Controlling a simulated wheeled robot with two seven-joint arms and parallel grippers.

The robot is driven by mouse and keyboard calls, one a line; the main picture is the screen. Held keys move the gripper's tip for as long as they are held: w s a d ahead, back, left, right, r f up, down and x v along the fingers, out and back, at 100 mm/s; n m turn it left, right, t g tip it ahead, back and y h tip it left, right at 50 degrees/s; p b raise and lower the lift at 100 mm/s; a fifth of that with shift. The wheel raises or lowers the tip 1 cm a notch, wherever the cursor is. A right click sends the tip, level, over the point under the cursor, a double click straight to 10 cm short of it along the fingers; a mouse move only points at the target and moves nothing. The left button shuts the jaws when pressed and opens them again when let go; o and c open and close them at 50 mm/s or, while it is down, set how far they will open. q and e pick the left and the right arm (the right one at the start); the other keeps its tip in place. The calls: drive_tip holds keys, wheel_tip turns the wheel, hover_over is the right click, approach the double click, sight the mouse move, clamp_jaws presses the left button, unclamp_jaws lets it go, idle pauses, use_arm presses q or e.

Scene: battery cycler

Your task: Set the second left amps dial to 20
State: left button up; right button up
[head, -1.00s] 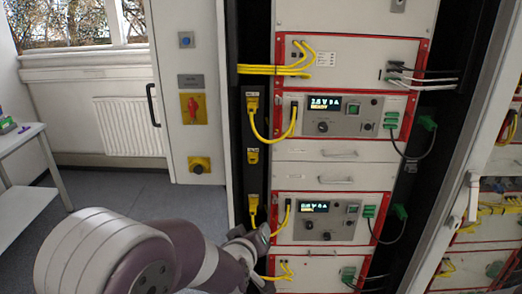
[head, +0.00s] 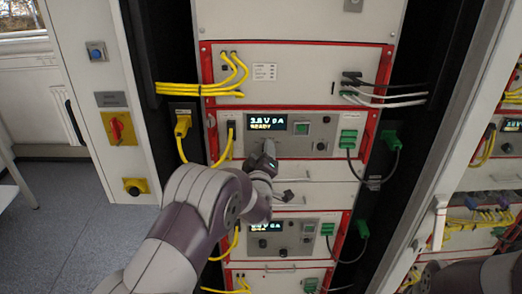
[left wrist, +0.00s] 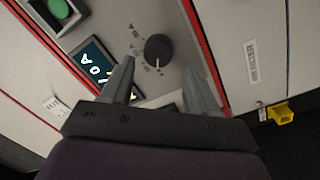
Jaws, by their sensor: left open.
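My left gripper (head: 268,155) is in front of the upper red-framed cycler unit (head: 340,145), below its lit display (head: 265,122). In the head view the gripper covers the unit's dial. In the left wrist view, the black round dial (left wrist: 158,49) with a white pointer mark lies just beyond and between the two fingertips of the open left gripper (left wrist: 160,76). The gripper appears apart from the dial and holds nothing. The scale marks around the dial are too small to read. The display (left wrist: 98,66) is beside it. My right gripper is not in view.
A second unit with a display (head: 268,227) sits below, with a drawer handle (head: 320,179) between. A green button (head: 301,128), yellow cables (head: 200,90) and green plugs (head: 348,138) are nearby. A yellow plug (left wrist: 281,112) is off to the right in the wrist view.

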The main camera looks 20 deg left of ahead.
use_arm(q)
drive_tip(key=shift+w+d+f, duration=0.1)
drive_tip(key=shift+w+d, duration=0.05)
drive_tip(key=shift+d, duration=0.05)
drive_tip(key=shift+w+d+f, duration=0.3)
drive_tip(key=shift+w+d, duration=0.35)
drive_tip(key=shift+w, duration=0.15)
drive_tip(key=c, duration=0.4)
drive_tip(key=shift+w, duration=0.1)
drive_tip(key=c, duration=0.5)
drive_tip(key=shift+a+r, duration=0.1)
drive_tip(key=shift+a, duration=0.15)
drive_tip(key=shift+c, duration=0.7)
drive_tip(key=shift+d, duration=0.1)
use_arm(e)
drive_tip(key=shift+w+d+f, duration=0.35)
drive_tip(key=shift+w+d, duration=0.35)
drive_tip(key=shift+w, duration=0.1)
